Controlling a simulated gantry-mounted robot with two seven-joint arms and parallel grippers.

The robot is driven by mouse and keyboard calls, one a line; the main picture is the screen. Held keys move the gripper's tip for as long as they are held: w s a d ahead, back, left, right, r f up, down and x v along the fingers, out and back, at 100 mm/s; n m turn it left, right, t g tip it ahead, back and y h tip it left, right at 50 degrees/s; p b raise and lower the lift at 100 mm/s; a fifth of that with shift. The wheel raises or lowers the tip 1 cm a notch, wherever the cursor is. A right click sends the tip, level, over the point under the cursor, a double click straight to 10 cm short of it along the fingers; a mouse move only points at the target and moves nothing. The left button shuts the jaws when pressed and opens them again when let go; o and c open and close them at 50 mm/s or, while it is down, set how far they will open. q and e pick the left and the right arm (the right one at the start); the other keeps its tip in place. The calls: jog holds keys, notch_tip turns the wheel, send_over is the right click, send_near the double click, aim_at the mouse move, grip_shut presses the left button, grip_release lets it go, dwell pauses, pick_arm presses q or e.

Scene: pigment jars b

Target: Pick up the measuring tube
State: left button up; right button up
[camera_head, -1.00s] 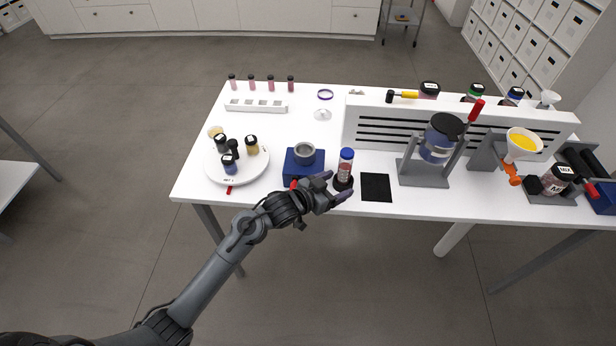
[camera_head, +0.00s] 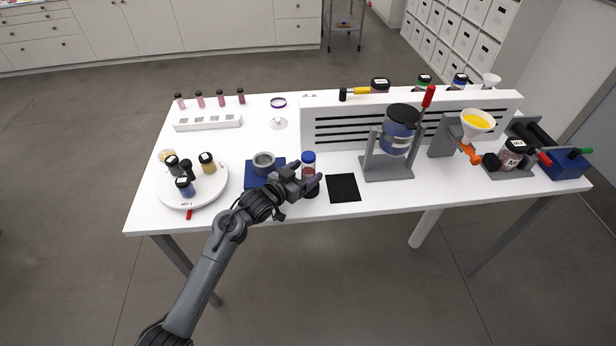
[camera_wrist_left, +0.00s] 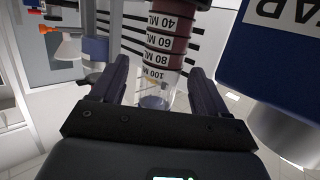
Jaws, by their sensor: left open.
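The measuring tube (camera_head: 308,164) is a clear upright cylinder with a blue cap and dark red contents, standing in a black base (camera_head: 312,192) near the table's front edge. My left gripper (camera_head: 305,180) is at the tube, its fingers partly hiding the lower tube. In the left wrist view the tube (camera_wrist_left: 168,45) shows millilitre marks and lies between the two spread fingers of my left gripper (camera_wrist_left: 158,70). I see gaps on both sides, so it is not clamped. My right gripper is in no view.
Left of the tube is a blue scale (camera_head: 250,182) with a grey cup (camera_head: 264,162); its blue side fills the wrist view's right. A black mat (camera_head: 343,188) lies right of the tube. A round white tray (camera_head: 210,193) with jars and a grey mixer stand (camera_head: 388,170) stand farther off.

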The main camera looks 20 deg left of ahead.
pick_arm(q)
jog(key=shift+b+x, duration=0.3)
jog(key=shift+x, duration=1.75)
jog(key=shift+a, duration=0.1)
jog(key=c, duration=1.2)
jog(key=shift+o, duration=0.2)
jog(key=shift+r, duration=0.15)
